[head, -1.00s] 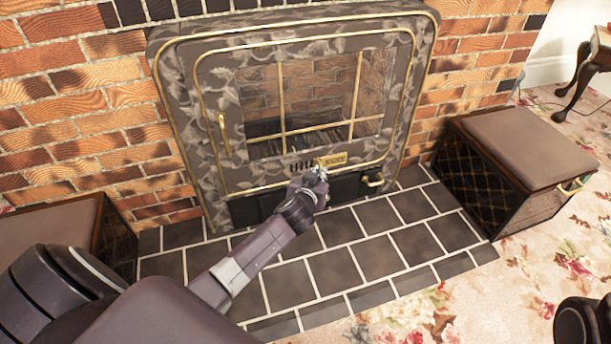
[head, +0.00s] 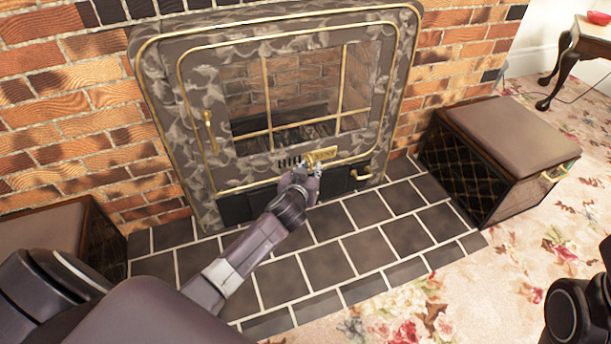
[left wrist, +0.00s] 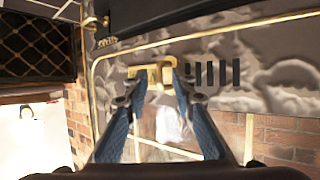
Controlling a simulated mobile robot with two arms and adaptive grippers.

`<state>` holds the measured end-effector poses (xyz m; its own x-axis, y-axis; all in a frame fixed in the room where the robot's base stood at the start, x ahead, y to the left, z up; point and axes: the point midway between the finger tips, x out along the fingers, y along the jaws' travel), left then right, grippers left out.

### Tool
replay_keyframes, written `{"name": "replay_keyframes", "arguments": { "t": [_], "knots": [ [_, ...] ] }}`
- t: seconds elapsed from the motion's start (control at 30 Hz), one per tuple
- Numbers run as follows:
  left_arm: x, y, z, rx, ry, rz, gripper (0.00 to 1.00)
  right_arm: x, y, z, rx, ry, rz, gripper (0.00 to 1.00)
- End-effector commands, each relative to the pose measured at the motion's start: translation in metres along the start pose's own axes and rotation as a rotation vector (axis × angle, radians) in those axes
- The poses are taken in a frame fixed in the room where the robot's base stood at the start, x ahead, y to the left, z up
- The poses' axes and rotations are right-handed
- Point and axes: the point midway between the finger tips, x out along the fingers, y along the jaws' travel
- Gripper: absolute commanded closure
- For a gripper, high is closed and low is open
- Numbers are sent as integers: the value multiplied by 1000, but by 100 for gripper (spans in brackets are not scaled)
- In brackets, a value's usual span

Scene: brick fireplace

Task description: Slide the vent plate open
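The vent plate (head: 322,155) is a small gold plate low on the fireplace front. In the head view it lies just right of a row of dark vent slots (head: 290,161), which are uncovered. My left gripper (head: 308,169) is at the plate's lower left. In the left wrist view, which is turned over, the gold plate (left wrist: 153,75) shows between the two blue fingers of my left gripper (left wrist: 157,82), with the slots (left wrist: 218,74) to the right. The fingers are apart; whether they touch the plate I cannot tell. My right gripper is out of view.
The fireplace door has a gold handle (head: 210,130) and a glass pane. Below the plate are dark panels and a gold knob (head: 361,174). A padded box (head: 500,150) stands right, another (head: 45,228) left. The tiled hearth (head: 330,265) is clear in front.

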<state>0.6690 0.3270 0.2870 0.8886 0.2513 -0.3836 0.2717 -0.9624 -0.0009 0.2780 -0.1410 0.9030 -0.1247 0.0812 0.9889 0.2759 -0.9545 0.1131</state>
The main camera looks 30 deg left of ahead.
Motion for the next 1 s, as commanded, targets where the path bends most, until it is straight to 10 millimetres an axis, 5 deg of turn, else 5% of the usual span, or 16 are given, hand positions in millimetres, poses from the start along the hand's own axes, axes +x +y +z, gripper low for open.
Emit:
{"name": "replay_keyframes", "arguments": {
  "t": [0.6,1.0],
  "knots": [
    [-98,0,0,-1,0,2,76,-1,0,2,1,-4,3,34],
    [-112,0,0,0,1,0,76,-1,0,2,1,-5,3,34]
  ]
}}
